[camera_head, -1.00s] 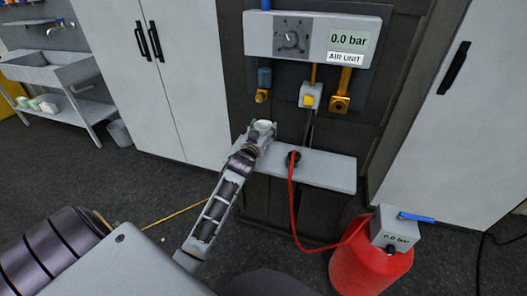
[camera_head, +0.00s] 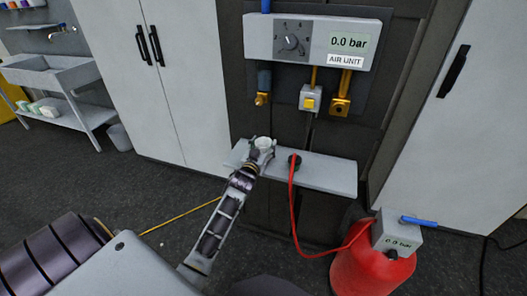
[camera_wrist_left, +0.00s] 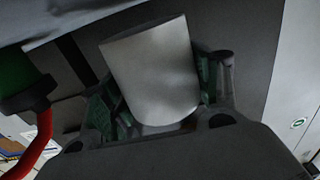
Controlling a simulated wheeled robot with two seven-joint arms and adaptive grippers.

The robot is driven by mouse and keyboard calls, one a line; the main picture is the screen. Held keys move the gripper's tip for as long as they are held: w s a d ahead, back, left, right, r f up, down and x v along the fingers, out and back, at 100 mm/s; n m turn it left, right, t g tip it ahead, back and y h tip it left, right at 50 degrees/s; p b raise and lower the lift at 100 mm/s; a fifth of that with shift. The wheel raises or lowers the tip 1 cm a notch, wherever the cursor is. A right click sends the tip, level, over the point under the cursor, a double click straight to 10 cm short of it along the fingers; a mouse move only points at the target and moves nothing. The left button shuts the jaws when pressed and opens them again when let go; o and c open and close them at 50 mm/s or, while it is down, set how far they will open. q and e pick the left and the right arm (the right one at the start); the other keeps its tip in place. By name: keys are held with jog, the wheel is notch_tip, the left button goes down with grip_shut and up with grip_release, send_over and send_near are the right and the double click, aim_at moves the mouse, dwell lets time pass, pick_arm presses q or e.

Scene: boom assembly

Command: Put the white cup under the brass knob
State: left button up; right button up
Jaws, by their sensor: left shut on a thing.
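The white cup (camera_head: 265,143) is in the jaws of my left gripper (camera_head: 259,150), above the left part of the grey shelf below the air unit. In the left wrist view the cup (camera_wrist_left: 152,70) fills the space between the two green-padded fingers (camera_wrist_left: 160,95). A brass knob (camera_head: 262,98) hangs at the lower end of the left fitting under the air unit, above the cup in the picture. A clear gap shows between the cup and the knob. My right gripper is not in view.
A yellow-buttoned valve (camera_head: 310,101) and another brass fitting (camera_head: 341,105) hang right of the knob.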

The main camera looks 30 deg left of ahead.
pick_arm(q)
notch_tip(320, 180, down, 2)
jog(key=shift+f, duration=0.1)
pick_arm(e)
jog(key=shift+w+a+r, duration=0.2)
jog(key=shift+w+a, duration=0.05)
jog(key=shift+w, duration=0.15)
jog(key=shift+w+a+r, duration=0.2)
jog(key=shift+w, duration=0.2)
pick_arm(q)
jog(key=shift+f, duration=0.1)
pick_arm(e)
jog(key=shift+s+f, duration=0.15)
pick_arm(q)
jog(key=o, duration=1)
jog(key=shift+o, duration=0.4)
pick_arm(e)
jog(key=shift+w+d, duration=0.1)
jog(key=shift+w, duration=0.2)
